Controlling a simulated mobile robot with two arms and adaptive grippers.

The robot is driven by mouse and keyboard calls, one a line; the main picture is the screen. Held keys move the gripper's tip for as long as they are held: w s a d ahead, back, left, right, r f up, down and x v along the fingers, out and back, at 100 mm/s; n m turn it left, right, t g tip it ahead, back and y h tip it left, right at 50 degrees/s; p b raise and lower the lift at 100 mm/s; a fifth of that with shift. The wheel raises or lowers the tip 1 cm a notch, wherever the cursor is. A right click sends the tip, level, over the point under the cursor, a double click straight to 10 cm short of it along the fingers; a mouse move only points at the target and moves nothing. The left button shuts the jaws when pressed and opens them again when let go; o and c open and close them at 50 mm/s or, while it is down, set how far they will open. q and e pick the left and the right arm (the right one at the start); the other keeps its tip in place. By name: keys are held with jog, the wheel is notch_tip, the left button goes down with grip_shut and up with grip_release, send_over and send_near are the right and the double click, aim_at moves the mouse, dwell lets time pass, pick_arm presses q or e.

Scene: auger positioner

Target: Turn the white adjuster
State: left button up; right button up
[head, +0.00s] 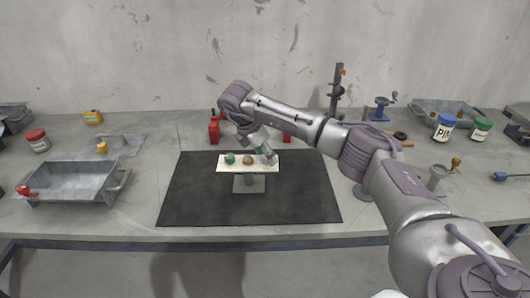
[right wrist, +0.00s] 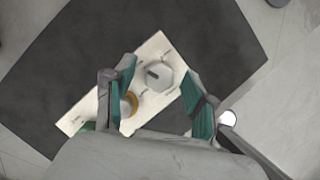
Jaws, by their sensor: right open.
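The white adjuster (right wrist: 158,75) is a pale, many-sided knob with a dark slot, near the end of a cream panel (right wrist: 152,50). In the head view, the panel (head: 258,169) sits on a grey stand (head: 249,184), and my right gripper covers the white adjuster's place at its right end. A green knob (head: 230,158) and a brown-orange knob (head: 248,160) are to its left. My right gripper (right wrist: 163,85) is open, its teal pads on either side of the white adjuster with gaps; whether they are at its height I cannot tell. My left gripper is out of view.
The stand is on a black mat (head: 190,196), mostly bare. A metal tray (head: 78,184) lies left. Red objects (head: 214,132) stand behind the mat. A blue-lidded jar (head: 444,128) and a green-lidded jar (head: 480,130) are at the right.

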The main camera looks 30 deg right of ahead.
grip_shut()
dwell(0.3)
